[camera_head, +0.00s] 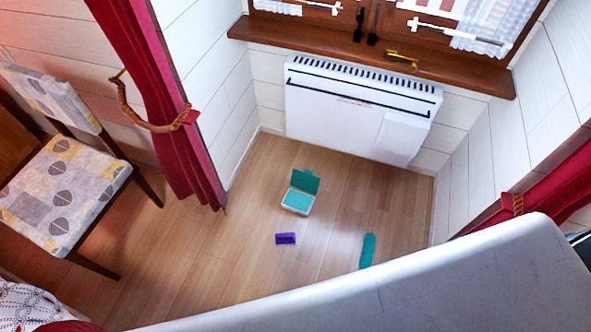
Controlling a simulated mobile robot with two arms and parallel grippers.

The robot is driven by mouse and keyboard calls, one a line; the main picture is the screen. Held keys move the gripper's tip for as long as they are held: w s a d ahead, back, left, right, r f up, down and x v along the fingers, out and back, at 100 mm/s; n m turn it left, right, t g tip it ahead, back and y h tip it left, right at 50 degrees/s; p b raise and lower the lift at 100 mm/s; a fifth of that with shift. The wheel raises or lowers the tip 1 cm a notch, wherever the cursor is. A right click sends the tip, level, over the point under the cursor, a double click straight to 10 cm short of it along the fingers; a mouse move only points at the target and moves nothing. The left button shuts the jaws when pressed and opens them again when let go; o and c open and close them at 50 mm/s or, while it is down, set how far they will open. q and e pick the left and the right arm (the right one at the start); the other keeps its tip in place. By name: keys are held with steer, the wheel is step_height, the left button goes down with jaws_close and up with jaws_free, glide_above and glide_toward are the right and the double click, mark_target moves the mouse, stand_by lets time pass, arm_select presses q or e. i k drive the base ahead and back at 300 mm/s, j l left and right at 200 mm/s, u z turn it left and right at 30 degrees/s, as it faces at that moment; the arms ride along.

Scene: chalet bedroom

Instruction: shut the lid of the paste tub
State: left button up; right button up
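The paste tub (297,201) sits on the wooden floor near the middle of the camera_head view. It is a small pale box with a teal face inside. Its teal lid (305,181) stands raised at the back edge, so the tub is open. Neither of my grippers shows in this view.
A purple block-like object (286,239) and a long teal object (367,250) lie on the floor nearby. A white heater (360,108) hangs on the wall behind. A patterned chair (62,190) and red curtain (160,90) are left. A large white surface (400,290) covers the lower right.

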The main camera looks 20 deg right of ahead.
mark_target(305, 181)
steer(key=i+j, duration=0.15)
steer(key=i, duration=0.3)
steer(key=i+j, duration=0.1)
steer(key=i, duration=0.35)
steer(key=i+z, duration=0.1)
steer(key=z, duration=0.35)
steer(key=j+z, duration=0.1)
steer(key=z, duration=0.35)
steer(key=i+j+z, duration=0.1)
steer(key=z, duration=0.35)
